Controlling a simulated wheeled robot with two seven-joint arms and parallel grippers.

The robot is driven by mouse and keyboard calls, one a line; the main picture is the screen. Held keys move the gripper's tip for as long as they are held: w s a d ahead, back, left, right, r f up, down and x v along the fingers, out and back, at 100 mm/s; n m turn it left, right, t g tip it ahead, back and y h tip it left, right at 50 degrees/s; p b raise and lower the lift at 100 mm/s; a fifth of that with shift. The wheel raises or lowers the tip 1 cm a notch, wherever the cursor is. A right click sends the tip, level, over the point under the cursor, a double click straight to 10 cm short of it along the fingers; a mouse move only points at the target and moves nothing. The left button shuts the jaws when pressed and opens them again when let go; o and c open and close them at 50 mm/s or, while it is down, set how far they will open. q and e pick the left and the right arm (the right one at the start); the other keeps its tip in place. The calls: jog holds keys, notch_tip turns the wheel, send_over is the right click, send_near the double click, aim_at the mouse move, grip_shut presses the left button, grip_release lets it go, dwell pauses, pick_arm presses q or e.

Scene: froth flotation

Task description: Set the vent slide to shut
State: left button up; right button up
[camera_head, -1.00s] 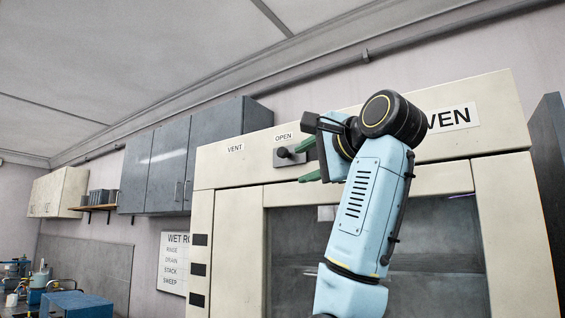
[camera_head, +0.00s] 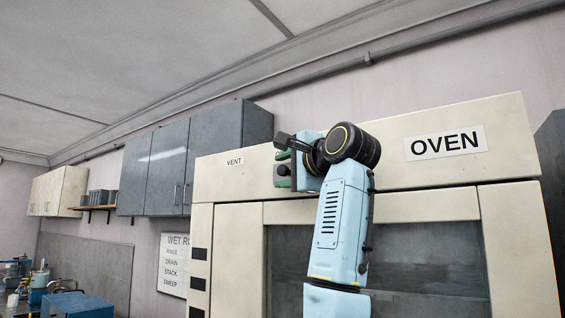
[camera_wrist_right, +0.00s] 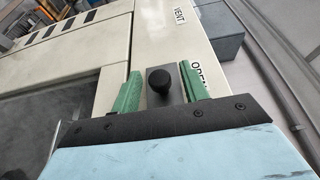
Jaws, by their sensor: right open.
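The vent slide is a round black knob (camera_wrist_right: 160,80) on a grey plate (camera_wrist_right: 178,92) on the oven's cream upper panel. In the head view the plate (camera_head: 279,181) is mostly covered by my right gripper (camera_head: 284,168). In the right wrist view the OPEN label (camera_wrist_right: 198,74) is beside the plate, partly behind a finger. My right gripper (camera_wrist_right: 160,72) is open, its two green fingers on either side of the knob with a gap on each side. No SHUT label can be seen. My left gripper is in neither view.
The VENT label (camera_head: 234,161) is left of the slide, and the OVEN label (camera_head: 445,143) is to the right. The oven door with its dark window (camera_head: 420,262) lies below. Grey wall cabinets (camera_head: 205,150) stand to the left.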

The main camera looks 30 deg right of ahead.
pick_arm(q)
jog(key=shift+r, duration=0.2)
pick_arm(e)
jog(key=shift+w, duration=0.45)
jog(key=shift+c, duration=0.2)
